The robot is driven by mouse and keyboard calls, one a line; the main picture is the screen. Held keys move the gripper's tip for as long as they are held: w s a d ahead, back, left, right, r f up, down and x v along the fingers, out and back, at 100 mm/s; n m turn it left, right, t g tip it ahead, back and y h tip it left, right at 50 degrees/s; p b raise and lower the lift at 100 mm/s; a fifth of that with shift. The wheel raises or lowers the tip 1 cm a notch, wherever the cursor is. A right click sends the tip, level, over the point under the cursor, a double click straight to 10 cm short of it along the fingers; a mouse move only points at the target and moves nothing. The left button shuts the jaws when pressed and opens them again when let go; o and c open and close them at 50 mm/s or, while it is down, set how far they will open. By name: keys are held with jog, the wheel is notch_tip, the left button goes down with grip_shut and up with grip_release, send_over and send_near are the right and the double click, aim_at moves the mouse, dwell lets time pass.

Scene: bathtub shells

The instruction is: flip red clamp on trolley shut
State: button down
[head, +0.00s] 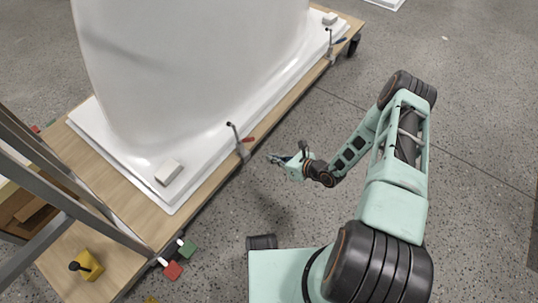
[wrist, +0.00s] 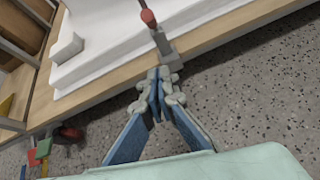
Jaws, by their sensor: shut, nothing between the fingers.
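The red clamp (head: 248,139) is mounted on the near edge of the trolley (head: 205,190). In the head view its metal arm stands up with a dark tip, and the red handle points outward to the right. In the wrist view the red handle (wrist: 148,18) is at the top, above the grey clamp base (wrist: 168,48). My gripper (head: 273,158) is shut and empty, beside the clamp on its outer side. In the wrist view the closed fingertips (wrist: 158,76) are just below the clamp base; I cannot tell whether they touch it.
A white bathtub shell (head: 190,70) lies on the trolley. A blue-handled clamp (head: 341,40) is at the far end. Grey rails (head: 70,200) and a yellow block (head: 86,266) are on the left. Red (head: 172,270) and green (head: 187,248) pieces hang at the edge.

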jog(key=w+a+f+b, duration=0.1)
jog(key=w+a+b, duration=0.2)
jog(key=w+a, duration=0.3)
jog(key=shift+w+a, duration=0.35)
jog(key=shift+a, duration=0.05)
dwell(0.3)
